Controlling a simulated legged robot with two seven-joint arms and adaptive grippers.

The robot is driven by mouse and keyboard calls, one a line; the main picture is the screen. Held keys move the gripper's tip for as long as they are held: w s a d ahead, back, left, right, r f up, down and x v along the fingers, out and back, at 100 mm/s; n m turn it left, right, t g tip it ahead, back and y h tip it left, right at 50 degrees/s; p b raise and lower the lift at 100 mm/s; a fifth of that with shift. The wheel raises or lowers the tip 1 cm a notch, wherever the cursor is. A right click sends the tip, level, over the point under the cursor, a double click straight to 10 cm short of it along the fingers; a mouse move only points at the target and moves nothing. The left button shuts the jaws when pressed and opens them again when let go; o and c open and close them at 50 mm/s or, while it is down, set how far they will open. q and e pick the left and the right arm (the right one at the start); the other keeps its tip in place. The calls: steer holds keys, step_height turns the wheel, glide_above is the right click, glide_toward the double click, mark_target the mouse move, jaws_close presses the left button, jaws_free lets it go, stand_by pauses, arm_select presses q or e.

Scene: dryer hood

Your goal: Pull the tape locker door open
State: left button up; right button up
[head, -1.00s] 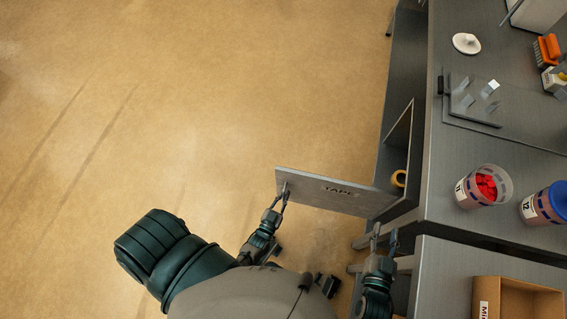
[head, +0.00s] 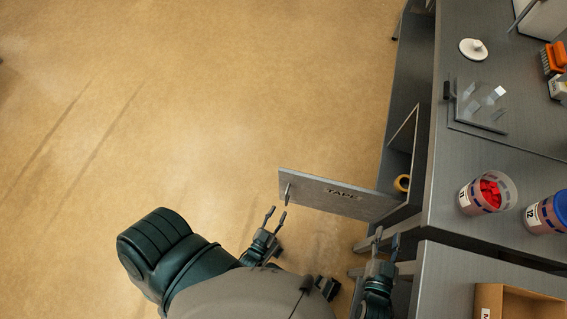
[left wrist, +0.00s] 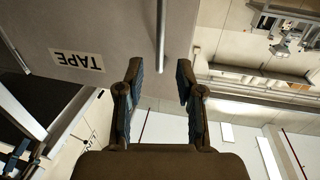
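The tape locker door (head: 345,196), a grey panel with a TAPE label, stands swung out from its locker under the bench. Its handle (head: 288,192) is a thin bar near the door's free edge. My left gripper (head: 276,218) is open and empty, just short of the handle and apart from it. In the left wrist view the open fingers (left wrist: 158,88) show below the end of the handle bar (left wrist: 161,40), with the upside-down TAPE label (left wrist: 77,60) to the left. My right gripper (head: 386,243) is open and empty beside the bench edge.
A grey bench (head: 445,190) runs along the right. It carries a tub of red pieces (head: 487,192), a blue-lidded tub (head: 548,212), a clear plate (head: 480,106) and a white lid (head: 473,49). A cardboard box (head: 515,301) is at the lower right. The floor to the left is clear.

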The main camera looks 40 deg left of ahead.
arm_select(q)
steer(key=shift+s+d, duration=0.15)
steer(key=shift+s, duration=0.95)
steer(key=shift+s+d, duration=0.1)
steer(key=shift+s, duration=0.95)
